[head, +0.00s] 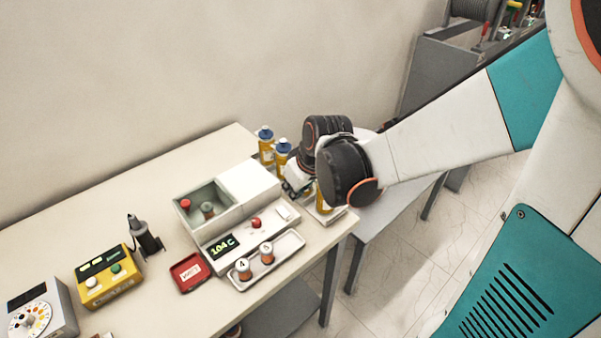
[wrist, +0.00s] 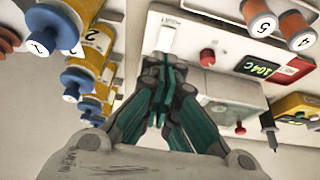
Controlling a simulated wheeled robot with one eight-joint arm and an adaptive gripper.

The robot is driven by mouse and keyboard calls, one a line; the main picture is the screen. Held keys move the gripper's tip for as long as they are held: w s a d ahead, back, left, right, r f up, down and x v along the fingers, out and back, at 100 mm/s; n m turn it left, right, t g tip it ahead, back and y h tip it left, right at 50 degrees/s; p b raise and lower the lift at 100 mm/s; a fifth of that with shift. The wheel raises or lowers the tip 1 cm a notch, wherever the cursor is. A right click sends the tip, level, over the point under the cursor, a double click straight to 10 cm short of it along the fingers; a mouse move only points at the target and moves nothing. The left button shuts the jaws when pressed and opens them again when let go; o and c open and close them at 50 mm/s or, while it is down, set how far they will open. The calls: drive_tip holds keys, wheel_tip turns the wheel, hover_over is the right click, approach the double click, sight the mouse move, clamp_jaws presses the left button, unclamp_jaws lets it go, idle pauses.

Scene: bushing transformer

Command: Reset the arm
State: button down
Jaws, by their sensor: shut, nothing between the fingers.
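My arm reaches in from the right in the head view, over the right end of the table (head: 150,195). My gripper (head: 293,187) is partly hidden by the dark wrist joint, near the yellow bottles. In the wrist view my gripper (wrist: 167,62) has its teal and grey fingers together, with nothing between them. It points at the white device with the 104 C display (wrist: 262,68).
Yellow bottles with blue caps (head: 266,147) stand beside my gripper. A red box (head: 190,272), black tool (head: 146,238) and yellow box (head: 107,277) stand left.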

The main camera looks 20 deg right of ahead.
drive_tip(key=s+r+m+t+b, duration=0.1)
drive_tip(key=s+r+b, duration=0.1)
drive_tip(key=s+r, duration=0.2)
drive_tip(key=s+r+m+t+h+b, duration=0.1)
drive_tip(key=s+r, duration=0.3)
drive_tip(key=s, duration=0.6)
drive_tip(key=shift+s+a+r+m+h+b, duration=0.3)
drive_tip(key=shift+m+b, duration=0.05)
drive_tip(key=shift+m, duration=0.45)
